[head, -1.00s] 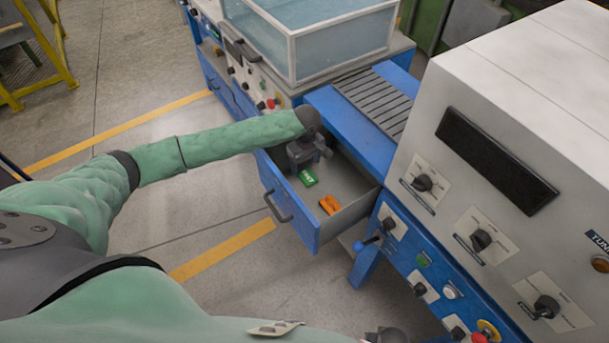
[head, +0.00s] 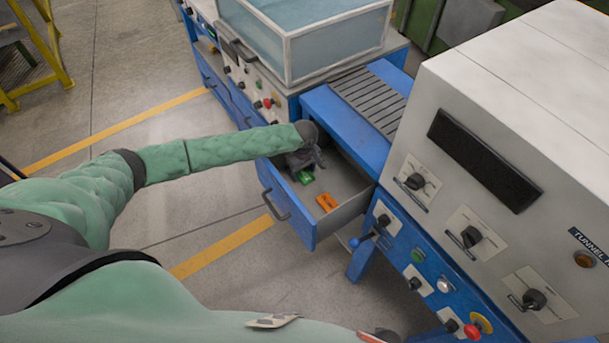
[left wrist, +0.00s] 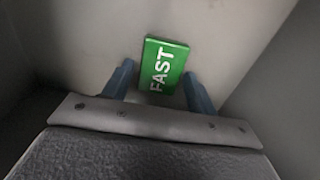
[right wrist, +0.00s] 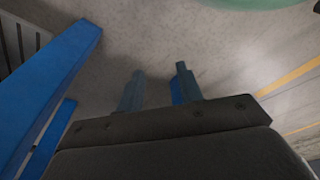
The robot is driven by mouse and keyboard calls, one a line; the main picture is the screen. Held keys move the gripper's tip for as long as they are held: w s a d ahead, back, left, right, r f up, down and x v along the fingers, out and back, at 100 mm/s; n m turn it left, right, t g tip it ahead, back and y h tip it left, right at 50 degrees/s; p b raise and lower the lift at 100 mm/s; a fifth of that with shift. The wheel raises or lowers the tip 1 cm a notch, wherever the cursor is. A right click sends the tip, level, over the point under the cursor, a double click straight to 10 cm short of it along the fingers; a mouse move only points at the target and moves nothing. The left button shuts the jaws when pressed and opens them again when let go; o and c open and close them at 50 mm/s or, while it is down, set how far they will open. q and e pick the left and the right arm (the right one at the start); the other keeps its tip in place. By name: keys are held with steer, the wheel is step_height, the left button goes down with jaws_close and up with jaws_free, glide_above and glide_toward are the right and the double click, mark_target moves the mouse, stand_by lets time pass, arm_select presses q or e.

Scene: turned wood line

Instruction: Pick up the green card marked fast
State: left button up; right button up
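The green card marked FAST (left wrist: 163,66) lies flat on the drawer floor in the left wrist view. In the head view the green card (head: 305,177) shows partly below my left gripper (head: 303,163). In the left wrist view the two blue fingers of my left gripper (left wrist: 158,84) stand apart, one on each side of the card's near end. I cannot tell whether they touch it. My right gripper (right wrist: 160,82) has its fingers apart with nothing between them, above the floor.
An orange card (head: 326,202) lies in the same open blue drawer (head: 301,231), nearer its front. The drawer walls stand close around my left gripper. A machine with knobs (head: 480,150) stands at right. A blue frame (right wrist: 45,90) is beside my right gripper.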

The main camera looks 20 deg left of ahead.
arm_select(q)
steer(key=c, duration=0.7)
steer(key=shift+o, duration=0.2)
steer(key=shift+r, duration=0.15)
